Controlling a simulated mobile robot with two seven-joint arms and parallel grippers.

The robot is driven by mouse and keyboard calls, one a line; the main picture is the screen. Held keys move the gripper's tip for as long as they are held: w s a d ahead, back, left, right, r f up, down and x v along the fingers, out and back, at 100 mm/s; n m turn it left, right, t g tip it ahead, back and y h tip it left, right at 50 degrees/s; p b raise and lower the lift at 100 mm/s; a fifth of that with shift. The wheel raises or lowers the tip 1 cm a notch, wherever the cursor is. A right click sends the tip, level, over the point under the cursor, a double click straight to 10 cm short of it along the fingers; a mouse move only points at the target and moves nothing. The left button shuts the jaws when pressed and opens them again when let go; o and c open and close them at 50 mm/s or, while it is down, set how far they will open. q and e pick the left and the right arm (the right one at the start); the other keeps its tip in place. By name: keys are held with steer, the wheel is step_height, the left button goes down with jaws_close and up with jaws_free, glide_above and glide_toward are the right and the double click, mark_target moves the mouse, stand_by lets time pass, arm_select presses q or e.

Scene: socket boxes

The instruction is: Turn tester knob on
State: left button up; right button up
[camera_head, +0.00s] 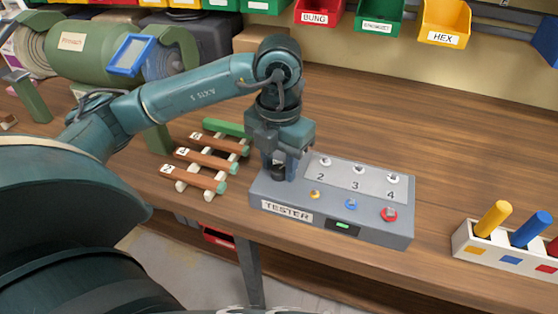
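The grey tester box (334,204) sits on the wooden workbench, near its front edge. Its top has sockets marked 2, 3 and 4, with yellow, blue and red spots in front of them. A small green light (344,226) shows on its front, right of the TESTER label (287,212). My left gripper (279,172) points down over the left end of the tester. A dark round knob (278,171) shows at its fingertips. The fingers are small and partly hidden, so their opening is unclear. My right gripper is not in view.
Several brown rods with green ends (200,182) lie on a pale rack left of the tester. A white holder (466,240) with coloured pegs stands at the right. A green machine (95,52) stands at the back left. Coloured bins (445,18) hang behind. The bench's middle is clear.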

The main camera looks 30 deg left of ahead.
mark_target(279, 169)
arm_select(q)
steer(key=shift+o, duration=1.2)
step_height(279, 169, up, 13)
steer(key=p, duration=0.3)
